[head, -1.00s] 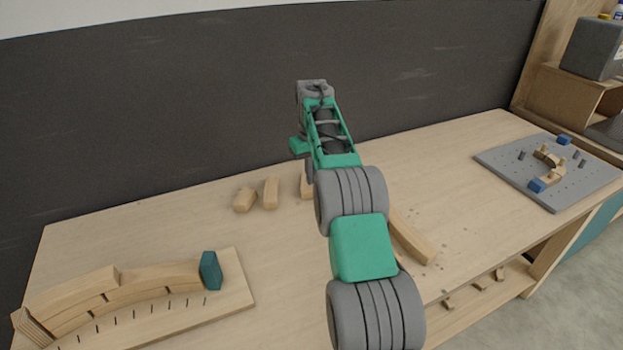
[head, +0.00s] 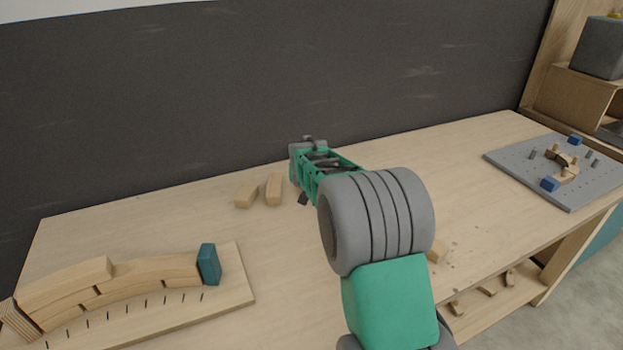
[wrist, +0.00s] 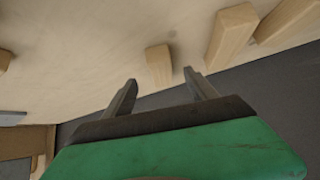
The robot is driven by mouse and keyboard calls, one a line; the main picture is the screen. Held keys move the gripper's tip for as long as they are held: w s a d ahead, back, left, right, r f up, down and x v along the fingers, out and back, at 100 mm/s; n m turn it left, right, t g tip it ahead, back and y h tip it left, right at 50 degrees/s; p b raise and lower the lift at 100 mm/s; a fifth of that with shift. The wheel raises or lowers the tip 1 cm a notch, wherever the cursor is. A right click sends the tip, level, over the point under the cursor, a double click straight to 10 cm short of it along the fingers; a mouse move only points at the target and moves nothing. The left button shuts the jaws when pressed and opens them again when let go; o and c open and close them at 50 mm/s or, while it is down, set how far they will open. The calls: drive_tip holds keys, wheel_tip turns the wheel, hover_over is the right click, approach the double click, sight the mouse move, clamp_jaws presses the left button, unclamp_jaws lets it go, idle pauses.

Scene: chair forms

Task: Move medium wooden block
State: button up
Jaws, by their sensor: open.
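My gripper (wrist: 160,88) is open and empty, low over the table. In the wrist view a short wooden block (wrist: 159,66) lies just beyond the fingertips, in line with the gap between them. In the head view my arm hides this block, and one dark fingertip of my gripper (head: 303,198) shows. Two more wooden blocks, a nearer one (wrist: 231,36) and one farther right (wrist: 287,20), lie right of the fingers in the wrist view. They appear left of my gripper in the head view (head: 274,190) (head: 247,193). Which block is the medium one is uncertain.
A curved wooden form with a teal block (head: 208,264) sits on a board at front left. A grey pegboard (head: 560,180) lies at the right. A wooden piece (head: 437,250) is partly hidden behind my arm. A dark wall (head: 250,90) stands behind the table.

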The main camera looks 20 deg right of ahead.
drive_tip(key=shift+w+r, duration=0.1)
drive_tip(key=shift+w, duration=0.1)
drive_tip(key=p+x, duration=0.1)
drive_tip(key=x, duration=0.7)
drive_tip(key=shift+r, duration=0.1)
clamp_jaws()
idle(0.8)
